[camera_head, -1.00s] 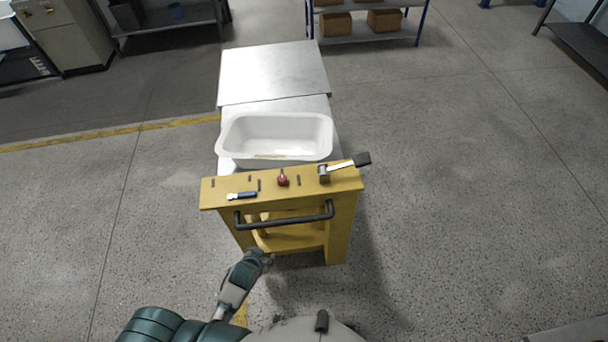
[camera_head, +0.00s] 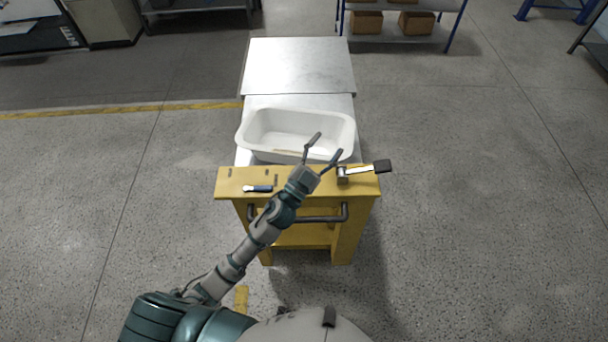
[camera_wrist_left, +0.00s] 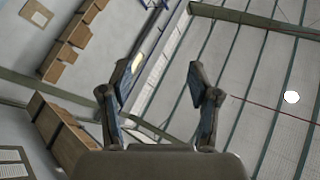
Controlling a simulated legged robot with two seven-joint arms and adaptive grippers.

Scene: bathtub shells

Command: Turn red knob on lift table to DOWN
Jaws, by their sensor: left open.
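The yellow lift table (camera_head: 228,184) stands ahead of me with a yellow control panel at its near end. My left gripper (camera_head: 324,149) is open and empty, raised over the panel with its fingers pointing away and to the right. The red knob is hidden behind my left gripper and wrist in the head view. The left wrist view shows the open fingers (camera_wrist_left: 159,85) with nothing between them and only the room's walls and ceiling beyond. My right gripper is not in view.
A white tub (camera_head: 262,149) sits on the metal table top (camera_head: 298,65) behind the panel. On the panel are a black-ended lever (camera_head: 381,167) at right and a small blue-handled lever (camera_head: 262,188) at left. A black handle bar (camera_head: 325,219) crosses the front. Open floor lies on both sides.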

